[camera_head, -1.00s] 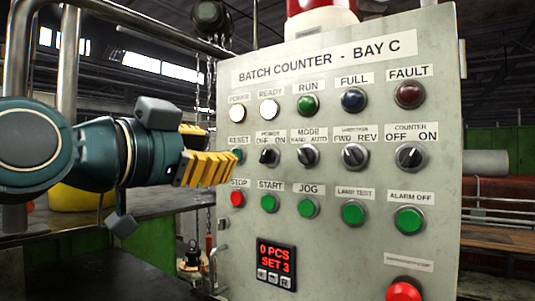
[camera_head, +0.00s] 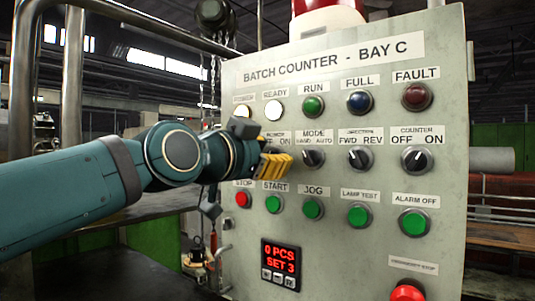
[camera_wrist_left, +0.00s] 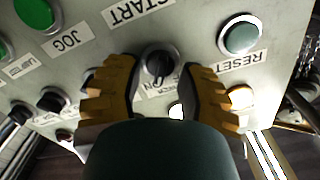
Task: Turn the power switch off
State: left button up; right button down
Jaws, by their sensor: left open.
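The power switch (camera_wrist_left: 158,63) is a black rotary knob in a metal ring. It shows in the left wrist view, where the panel appears upside down, with part of its ON label visible below it. My left gripper (camera_wrist_left: 162,85) is open, with one yellow ridged finger on each side of the knob. Contact with the knob cannot be told. In the head view my left gripper (camera_head: 276,165) is at the panel and largely covers the switch and part of its label. My right gripper is not in view.
The grey control panel (camera_head: 335,235) carries several lamps, buttons and other rotary switches. The mode switch (camera_head: 313,157) is just right of my gripper, and the start button (camera_head: 273,204) is below. The ready lamp (camera_head: 273,110) is lit white. The display (camera_head: 280,265) reads 0 PCS, SET 3.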

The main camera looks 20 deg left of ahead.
pick_arm(q)
jog(key=shift+o, duration=0.3)
jog(key=shift+s, duration=0.1)
grip_shut()
jog(key=n, duration=0.5)
jog(key=shift+a+r+n+p, duration=0.1)
jog(key=shift+a+n+p, duration=0.05)
jog(key=shift+n+p, duration=0.25)
jog(key=n+p, duration=0.1)
jog(key=n, duration=0.5)
jog(key=shift+a, duration=0.15)
jog(key=shift+c, duration=0.3)
grip_release()
jog(key=shift+w, duration=0.2)
